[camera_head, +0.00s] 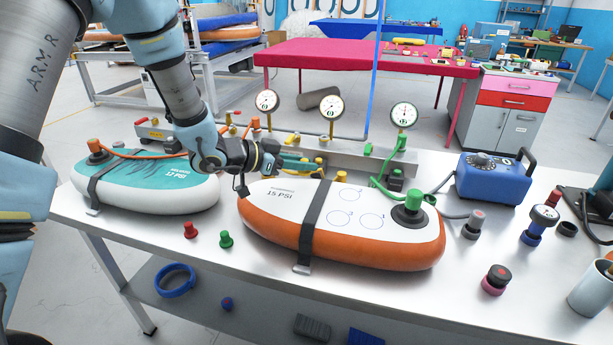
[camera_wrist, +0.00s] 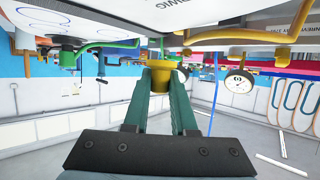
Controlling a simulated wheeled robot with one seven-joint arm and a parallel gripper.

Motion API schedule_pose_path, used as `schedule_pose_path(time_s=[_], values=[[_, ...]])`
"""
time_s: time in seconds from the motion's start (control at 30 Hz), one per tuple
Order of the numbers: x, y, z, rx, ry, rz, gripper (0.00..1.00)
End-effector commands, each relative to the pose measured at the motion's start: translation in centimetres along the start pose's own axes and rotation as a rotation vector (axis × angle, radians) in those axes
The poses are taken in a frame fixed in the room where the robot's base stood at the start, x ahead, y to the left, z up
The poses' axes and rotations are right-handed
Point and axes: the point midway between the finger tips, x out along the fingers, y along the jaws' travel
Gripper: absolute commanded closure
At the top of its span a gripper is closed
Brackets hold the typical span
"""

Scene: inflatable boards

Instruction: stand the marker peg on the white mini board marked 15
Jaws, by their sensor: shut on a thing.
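The white mini board marked 15 PSI (camera_head: 325,215) has orange sides and lies on the bench, with a dark strap across it and several blue circles on its top. My gripper (camera_head: 312,167) is just beyond the board's back edge, near the yellow fittings. In the wrist view my gripper (camera_wrist: 160,70) has its green fingers shut on a yellow peg (camera_wrist: 163,83). The peg's far end is hard to make out. A red peg (camera_head: 190,230) and a green peg (camera_head: 226,240) stand on the bench in front of the boards.
A teal and white board marked 12 PSI (camera_head: 150,180) lies at left. A metal manifold with gauges (camera_head: 332,106) stands behind the boards. A dark valve with a green hose (camera_head: 409,208) rises at the 15 board's right end. A blue pump (camera_head: 495,178) stands at right.

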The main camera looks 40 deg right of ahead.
Motion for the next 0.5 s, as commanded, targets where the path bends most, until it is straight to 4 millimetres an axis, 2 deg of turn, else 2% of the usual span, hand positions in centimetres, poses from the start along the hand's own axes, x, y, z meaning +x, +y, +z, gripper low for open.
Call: schedule_pose_path(time_s=[0.23, 0.5], values=[[1.2, 0.1, 3.0, -0.003, -0.003, 0.001, 1.0], [1.4, 0.0, 3.5, 0.0, 0.0, -0.001, 1.0]])
